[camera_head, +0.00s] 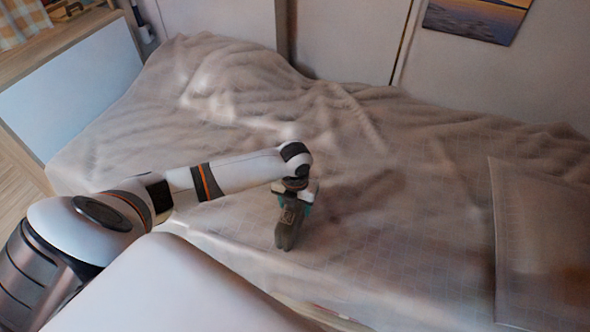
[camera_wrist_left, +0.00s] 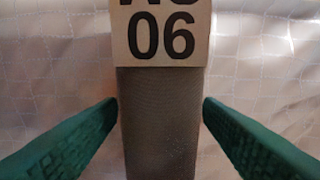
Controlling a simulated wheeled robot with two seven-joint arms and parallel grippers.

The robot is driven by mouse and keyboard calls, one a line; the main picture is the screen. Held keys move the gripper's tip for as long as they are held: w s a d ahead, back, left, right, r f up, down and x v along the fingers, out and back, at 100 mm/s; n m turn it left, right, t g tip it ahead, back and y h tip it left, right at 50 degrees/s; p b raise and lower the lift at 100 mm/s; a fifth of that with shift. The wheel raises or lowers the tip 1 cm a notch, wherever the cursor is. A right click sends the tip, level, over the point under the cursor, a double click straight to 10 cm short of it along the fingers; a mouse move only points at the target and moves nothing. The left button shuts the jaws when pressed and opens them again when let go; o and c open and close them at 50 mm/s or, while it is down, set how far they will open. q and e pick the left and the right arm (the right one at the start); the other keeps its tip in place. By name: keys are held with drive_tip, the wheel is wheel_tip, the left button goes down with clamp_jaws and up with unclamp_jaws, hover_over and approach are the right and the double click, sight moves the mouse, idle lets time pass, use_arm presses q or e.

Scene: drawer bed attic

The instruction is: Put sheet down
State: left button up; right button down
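My left gripper (camera_head: 297,193) reaches over the middle of the bed. It is shut on a long grey-brown thing (camera_head: 289,229) that looks cloth-like and hangs down from the fingers. In the left wrist view this thing (camera_wrist_left: 162,130) stands between the two teal fingers, whose tips meet its sides; a beige label (camera_wrist_left: 161,36) reads "06". I cannot tell if its lower end touches the bed. I cannot tell if it is the sheet. A pale, wrinkled cover (camera_head: 240,85) with a faint grid lies over the bed. My right gripper is not in view.
A flat pillow (camera_head: 545,240) lies at the right end of the bed. A board with a pale blue panel (camera_head: 75,95) stands at the left end. A wall runs along the back, with a picture (camera_head: 478,15). The cover right of the gripper is clear.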

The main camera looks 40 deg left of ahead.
use_arm(q)
wheel_tip(320, 180, up, 12)
drive_tip(key=p, duration=0.1)
drive_tip(key=shift+r, duration=0.2)
idle(0.4)
idle(0.5)
